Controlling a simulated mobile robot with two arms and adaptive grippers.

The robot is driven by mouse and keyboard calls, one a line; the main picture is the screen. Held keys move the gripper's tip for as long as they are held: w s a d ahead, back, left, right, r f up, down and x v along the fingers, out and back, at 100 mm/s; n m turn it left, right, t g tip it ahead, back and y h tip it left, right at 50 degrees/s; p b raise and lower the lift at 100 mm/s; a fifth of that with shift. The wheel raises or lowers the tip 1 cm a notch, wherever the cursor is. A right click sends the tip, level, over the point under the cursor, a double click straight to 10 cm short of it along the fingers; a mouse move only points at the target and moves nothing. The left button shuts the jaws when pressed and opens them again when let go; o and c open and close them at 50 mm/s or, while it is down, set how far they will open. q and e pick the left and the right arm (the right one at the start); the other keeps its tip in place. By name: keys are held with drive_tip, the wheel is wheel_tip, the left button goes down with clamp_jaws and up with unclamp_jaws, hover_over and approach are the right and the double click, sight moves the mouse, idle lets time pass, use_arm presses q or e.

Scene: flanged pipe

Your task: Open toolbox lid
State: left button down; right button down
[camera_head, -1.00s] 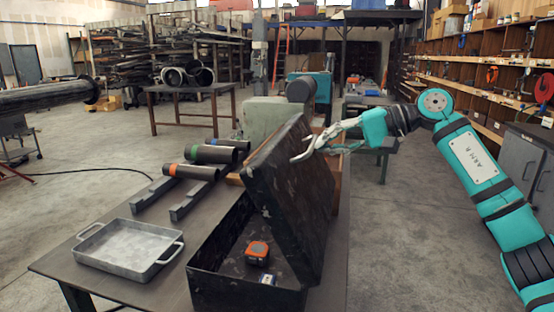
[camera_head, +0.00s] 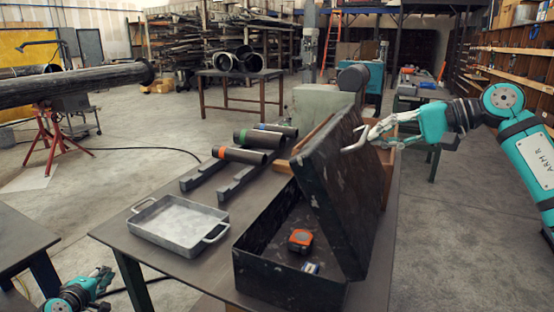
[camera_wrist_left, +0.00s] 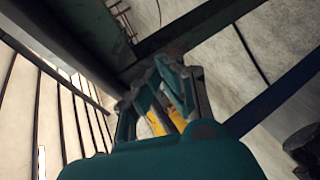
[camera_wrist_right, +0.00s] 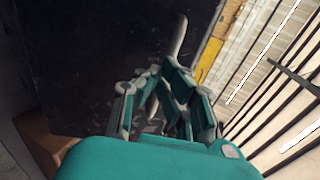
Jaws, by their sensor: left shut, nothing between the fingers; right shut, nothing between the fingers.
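The black toolbox (camera_head: 262,277) sits on the table, with its worn lid (camera_head: 335,195) raised and leaning back steeply. A pale handle (camera_head: 354,139) shows at the lid's top edge and also in the right wrist view (camera_wrist_right: 179,38). My right gripper (camera_head: 376,134) is shut and empty beside the top of the lid, by the handle. The right wrist view shows its fingers (camera_wrist_right: 160,85) close to the dark lid; contact is unclear. My left gripper (camera_head: 103,276) is low at the left, away from the toolbox, its fingers (camera_wrist_left: 172,78) shut and empty.
Inside the toolbox lie an orange tape measure (camera_head: 300,240) and a small blue-white item (camera_head: 311,268). A metal tray (camera_head: 180,223) stands left of it. Short pipes (camera_head: 240,155) on rails lie behind. Another table's edge (camera_head: 22,240) is near my left arm.

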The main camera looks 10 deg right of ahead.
use_arm(q)
wheel_tip(320, 180, up, 9)
drive_tip(key=w+n+t, duration=0.1)
drive_tip(key=w+t, duration=0.1)
drive_tip(key=s+d+r+h, duration=0.1)
drive_tip(key=d+r+h, duration=0.5)
drive_tip(key=d+r, duration=0.4)
drive_tip(key=s+d+r+m+g+h, duration=0.45)
drive_tip(key=s+d+r+h, duration=0.3)
drive_tip(key=s+d, duration=0.35)
drive_tip(key=s+d+r+m+g+h, duration=0.4)
drive_tip(key=s+d+r+g+h, duration=0.35)
drive_tip(key=d, duration=0.55)
drive_tip(key=s+d+r+t+y, duration=0.1)
drive_tip(key=d+r, duration=0.4)
drive_tip(key=d, duration=0.7)
drive_tip(key=shift+s+r, duration=0.15)
drive_tip(key=shift+r, duration=0.25)
drive_tip(key=shift+r, duration=0.1)
